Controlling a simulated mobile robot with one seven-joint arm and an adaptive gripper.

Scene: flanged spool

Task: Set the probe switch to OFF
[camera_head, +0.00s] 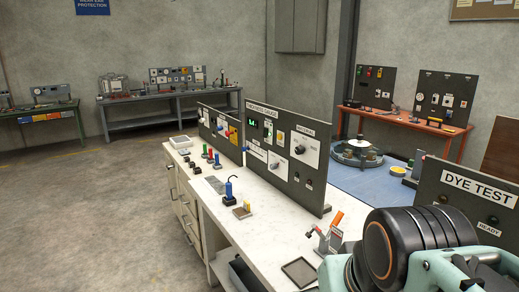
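A dark upright gauge panel (318,195) stands on the white bench, with a small lit green display (252,122). It carries a black knob (300,149) on a white plate, a smaller control (274,167) on another plate and a blue part at its lower left. The lettering is too small to tell which control is the probe switch or how it is set. A blue probe-like tool (229,189) with a dark cord stands on the bench before the panel. My arm fills the lower right; my gripper is not in view.
The white bench top (270,235) is clear near its middle. A DYE TEST panel (462,205) stands at right. Open floor (90,220) lies to the left.

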